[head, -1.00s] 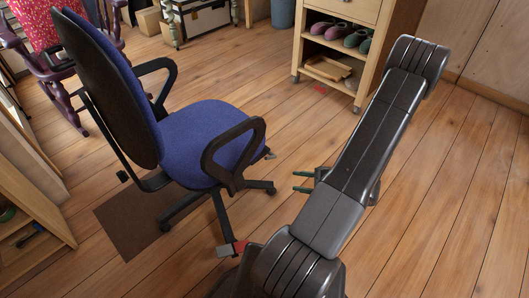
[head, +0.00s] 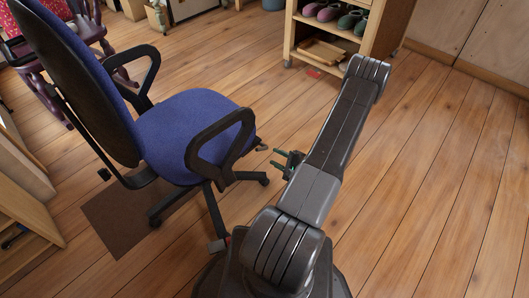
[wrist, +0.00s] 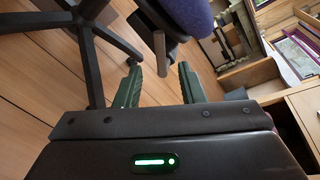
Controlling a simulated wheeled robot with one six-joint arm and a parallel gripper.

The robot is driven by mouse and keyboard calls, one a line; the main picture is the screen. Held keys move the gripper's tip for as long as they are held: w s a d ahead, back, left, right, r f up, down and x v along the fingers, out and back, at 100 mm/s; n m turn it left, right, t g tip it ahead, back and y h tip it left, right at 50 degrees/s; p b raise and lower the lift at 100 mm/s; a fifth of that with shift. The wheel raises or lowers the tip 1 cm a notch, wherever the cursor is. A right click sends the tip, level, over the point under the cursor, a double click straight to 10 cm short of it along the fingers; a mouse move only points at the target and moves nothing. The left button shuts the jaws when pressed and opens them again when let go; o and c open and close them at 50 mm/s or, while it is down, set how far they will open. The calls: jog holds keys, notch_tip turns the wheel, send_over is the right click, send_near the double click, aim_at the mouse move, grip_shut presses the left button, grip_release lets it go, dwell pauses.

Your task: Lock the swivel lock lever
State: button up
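The blue office chair (head: 190,130) stands on the left in the head view. A short grey lever (head: 262,147) sticks out from under its seat on the right side; I take it to be the swivel lock lever. The lever also shows in the wrist view (wrist: 159,43), beyond my fingertips and roughly in line with the gap between them. My gripper (head: 274,157) has two green fingers, apart and empty, close to the lever's end. The fingers also show in the wrist view (wrist: 158,72). I cannot tell whether anything touches the lever.
The chair's armrest (head: 218,145) and black star base (head: 213,208) are close to my arm. A small red part (head: 227,241) shows low by the base. A shoe shelf (head: 290,40) stands at the back. The floor on the right is clear.

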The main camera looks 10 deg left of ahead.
aim_at(262, 148)
jog(key=x, duration=0.7)
jog(key=shift+b, duration=0.4)
jog(key=shift+d, duration=0.1)
grip_shut()
